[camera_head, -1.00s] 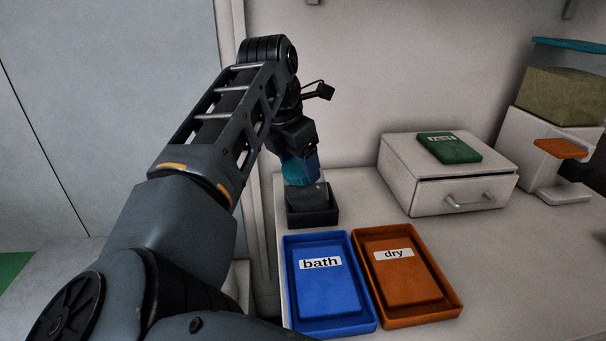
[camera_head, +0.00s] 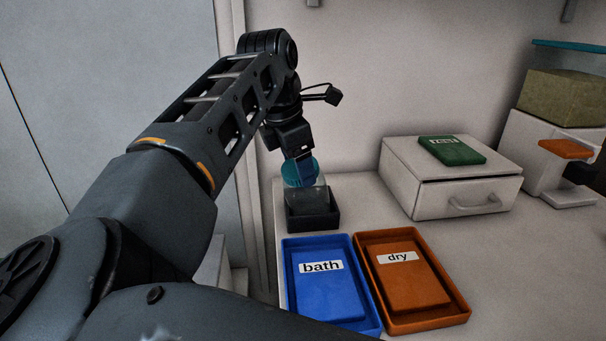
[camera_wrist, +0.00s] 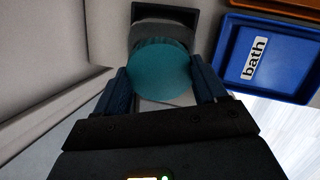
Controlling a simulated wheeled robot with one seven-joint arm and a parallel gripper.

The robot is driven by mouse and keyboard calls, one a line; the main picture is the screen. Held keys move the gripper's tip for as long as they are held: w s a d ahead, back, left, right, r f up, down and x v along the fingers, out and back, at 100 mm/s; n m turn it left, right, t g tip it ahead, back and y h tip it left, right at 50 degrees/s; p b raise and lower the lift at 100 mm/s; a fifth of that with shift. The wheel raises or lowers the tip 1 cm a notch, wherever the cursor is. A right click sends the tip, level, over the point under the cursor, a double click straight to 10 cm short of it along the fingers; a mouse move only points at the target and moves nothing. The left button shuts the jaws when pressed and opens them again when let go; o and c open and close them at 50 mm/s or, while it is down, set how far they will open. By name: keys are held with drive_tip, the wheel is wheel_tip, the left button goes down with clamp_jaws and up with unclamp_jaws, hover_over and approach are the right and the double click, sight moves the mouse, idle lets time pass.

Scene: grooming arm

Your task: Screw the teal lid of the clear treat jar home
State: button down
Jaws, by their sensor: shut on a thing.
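The teal lid (camera_head: 296,174) is between the fingers of my gripper (camera_head: 303,165), which is shut on it. In the wrist view the lid (camera_wrist: 161,68) shows as a round disc with a blue finger on each side. In the head view its round face appears tilted towards the camera. The clear jar (camera_head: 306,196) stands just below the lid, in a dark square holder (camera_head: 313,222). The jar's mouth is hidden by the lid, and I cannot tell whether lid and jar touch.
A blue tray (camera_head: 287,259) with a "bath" card and an orange tray (camera_head: 456,306) with a "dry" card lie in front of the holder. A white drawer box (camera_head: 440,190) with a green card (camera_head: 452,151) on top stands right. The wall is close behind.

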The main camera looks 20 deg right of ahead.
drive_tip(key=shift+a+m+b, duration=0.1)
drive_tip(key=shift+m+b, duration=0.8)
drive_tip(key=shift+m, duration=0.6)
drive_tip(key=shift+f+m+b, duration=0.15)
drive_tip(key=shift+m+b, duration=0.45)
drive_tip(key=shift+m, duration=0.2)
drive_tip(key=shift+r+m+b, duration=0.2)
drive_tip(key=shift+m+b, duration=0.4)
drive_tip(key=shift+m, duration=0.9)
